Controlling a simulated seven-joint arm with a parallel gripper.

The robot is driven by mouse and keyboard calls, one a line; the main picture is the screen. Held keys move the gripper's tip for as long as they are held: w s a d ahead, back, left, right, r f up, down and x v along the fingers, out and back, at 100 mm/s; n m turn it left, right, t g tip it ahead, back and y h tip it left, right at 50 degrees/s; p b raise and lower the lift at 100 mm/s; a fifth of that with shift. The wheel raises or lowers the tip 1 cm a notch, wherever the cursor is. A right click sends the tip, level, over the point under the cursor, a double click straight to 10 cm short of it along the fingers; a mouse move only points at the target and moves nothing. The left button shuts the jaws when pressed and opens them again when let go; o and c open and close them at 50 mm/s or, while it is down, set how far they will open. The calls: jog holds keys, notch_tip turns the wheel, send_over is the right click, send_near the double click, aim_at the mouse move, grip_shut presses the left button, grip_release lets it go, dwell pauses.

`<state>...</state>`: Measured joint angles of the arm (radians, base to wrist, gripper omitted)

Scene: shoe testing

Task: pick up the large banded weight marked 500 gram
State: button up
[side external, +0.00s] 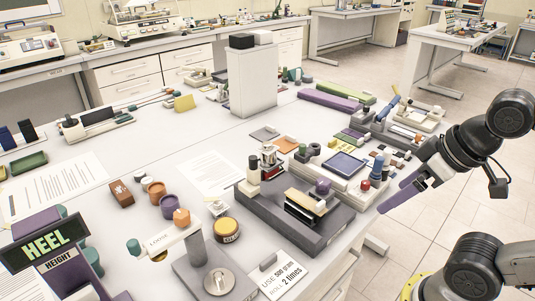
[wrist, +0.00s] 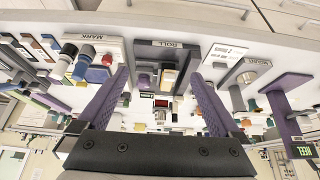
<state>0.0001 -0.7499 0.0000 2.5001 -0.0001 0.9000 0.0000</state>
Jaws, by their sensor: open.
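I cannot read a 500 gram mark on any weight in either view. A silver and red cylinder-like piece (side external: 269,158) stands at the back of the dark rolling block (side external: 290,228) and may be the weight. A dark round pot with a yellow top (side external: 226,229) stands to the left of that block. My gripper (side external: 385,205) is at the right edge of the table, apart from these things, with its purple fingers pointing down and left. In the wrist view my gripper (wrist: 160,72) is open and empty, with the "ROLL" block seen upside down beyond the fingers.
A card reading "USE 500 gram ROLL 2 times" (side external: 284,280) lies at the front edge. A tray with a blue pad (side external: 344,163) and several small cylinders lie close to my arm. A tall white pillar (side external: 252,85) stands behind. Bare table shows at centre left.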

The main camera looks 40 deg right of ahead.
dwell(0.4)
jog(key=shift+c, duration=1)
